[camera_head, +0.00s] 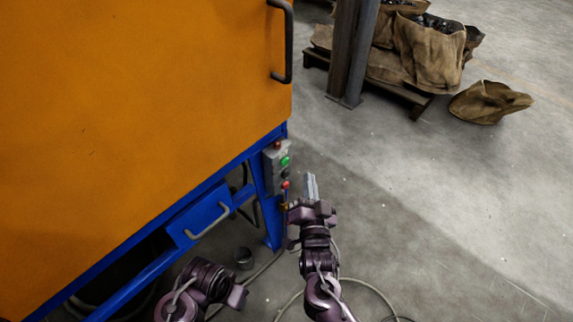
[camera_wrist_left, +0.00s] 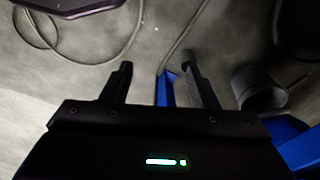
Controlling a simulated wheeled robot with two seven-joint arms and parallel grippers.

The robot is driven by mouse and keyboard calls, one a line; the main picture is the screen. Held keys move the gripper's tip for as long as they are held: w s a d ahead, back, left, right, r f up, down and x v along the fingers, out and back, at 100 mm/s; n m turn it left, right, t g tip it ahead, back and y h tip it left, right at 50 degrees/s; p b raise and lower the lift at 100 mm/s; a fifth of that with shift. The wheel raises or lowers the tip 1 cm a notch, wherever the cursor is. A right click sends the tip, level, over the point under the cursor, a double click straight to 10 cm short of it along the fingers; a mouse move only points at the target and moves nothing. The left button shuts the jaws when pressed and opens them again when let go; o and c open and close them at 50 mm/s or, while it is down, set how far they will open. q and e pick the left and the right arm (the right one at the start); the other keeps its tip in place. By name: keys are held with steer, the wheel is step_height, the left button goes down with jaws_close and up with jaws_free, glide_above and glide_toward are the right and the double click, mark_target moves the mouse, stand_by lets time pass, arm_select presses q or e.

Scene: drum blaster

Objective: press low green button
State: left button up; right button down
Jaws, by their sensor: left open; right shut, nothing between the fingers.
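A grey button box (camera_head: 272,158) is mounted on the blue leg of the orange machine. It bears a bright green button (camera_head: 285,161), a darker button (camera_head: 285,173) below that whose colour is hard to tell, and red buttons at the top and bottom. My right gripper (camera_head: 311,180) is shut and empty, pointing away from me just right of the box, with a visible gap in the picture. My left gripper (camera_wrist_left: 157,75) is open and empty over the floor in the left wrist view; in the head view it is low, in front of the machine.
The orange machine (camera_head: 140,90) fills the left, with a black handle (camera_head: 289,45) and a blue drawer (camera_head: 198,216). A cable (camera_head: 372,284) and a small can (camera_head: 243,259) lie on the floor. A steel post (camera_head: 350,55) and sacks on a pallet stand behind; the right floor is mostly clear.

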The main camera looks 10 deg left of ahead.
mark_target(290, 153)
arm_select(q)
steer(key=shift+w+d+r+t+h+b, duration=0.1)
steer(key=shift+d+r+t+h+b, duration=0.2)
steer(key=shift+d+r+t+b, duration=0.5)
arm_select(e)
steer(key=shift+w+a, duration=0.7)
steer(key=shift+a, duration=0.2)
steer(key=shift+w+a, duration=0.65)
steer(key=shift+a, duration=0.25)
arm_select(q)
steer(key=shift+r, duration=0.25)
steer(key=shift+f+b, duration=0.1)
steer(key=shift+b, duration=0.2)
arm_select(e)
steer(key=shift+a, duration=0.15)
steer(key=shift+w+a, duration=0.2)
steer(key=shift+w, duration=0.05)
arm_select(q)
steer(key=shift+f+b, duration=0.3)
arm_select(e)
steer(key=shift+w+a, duration=0.25)
steer(key=shift+a, duration=0.1)
arm_select(q)
steer(key=shift+r, duration=0.1)
steer(key=shift+r+p, duration=0.55)
steer(key=shift+p, duration=0.05)
arm_select(e)
steer(key=shift+s+d, duration=0.55)
steer(key=shift+d, duration=0.15)
